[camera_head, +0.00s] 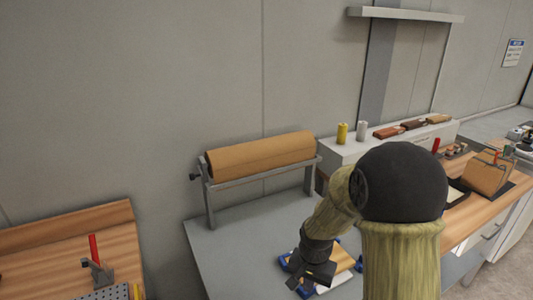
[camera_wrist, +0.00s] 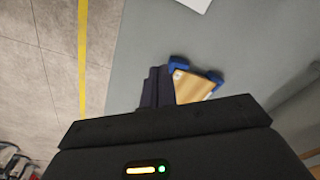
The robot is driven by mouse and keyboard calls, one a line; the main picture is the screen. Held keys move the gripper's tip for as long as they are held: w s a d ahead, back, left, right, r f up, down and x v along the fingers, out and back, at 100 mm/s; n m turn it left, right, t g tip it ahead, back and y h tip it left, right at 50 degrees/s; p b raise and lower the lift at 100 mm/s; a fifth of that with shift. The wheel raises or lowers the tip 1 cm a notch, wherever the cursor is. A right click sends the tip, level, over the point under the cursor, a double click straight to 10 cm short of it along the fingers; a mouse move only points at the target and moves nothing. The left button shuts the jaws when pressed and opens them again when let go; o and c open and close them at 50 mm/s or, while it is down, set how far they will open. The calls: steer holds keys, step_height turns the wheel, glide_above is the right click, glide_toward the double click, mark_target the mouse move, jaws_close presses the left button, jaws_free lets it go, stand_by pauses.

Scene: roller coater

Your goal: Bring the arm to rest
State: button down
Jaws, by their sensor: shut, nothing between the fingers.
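My arm reaches down over the grey table (camera_head: 235,245) in the head view. My gripper (camera_head: 318,280) is at its lower end, dark, shut and empty. In the wrist view its dark fingers (camera_wrist: 155,88) are together, beside a wooden piece with blue corners (camera_wrist: 193,88). That wooden piece (camera_head: 342,262) lies on the grey table and is partly hidden behind my gripper in the head view. I cannot tell whether the fingers touch it.
A brown paper roll (camera_head: 262,155) sits on a metal stand on the table. Yellow (camera_head: 342,132) and pale (camera_head: 362,131) spools and several brown blocks stand on a white ledge. A wooden bench (camera_head: 60,255) is at left. Grey table is clear below the roll.

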steer(key=s+d+r+n+t, duration=0.1)
steer(key=s+d+r+n, duration=0.1)
steer(key=s, duration=0.3)
steer(key=s+d+r+n, duration=0.2)
steer(key=s+r+n, duration=0.1)
steer(key=s+r, duration=0.2)
steer(key=shift+s+t, duration=0.4)
steer(key=shift+s, duration=0.2)
steer(key=shift+w, duration=0.1)
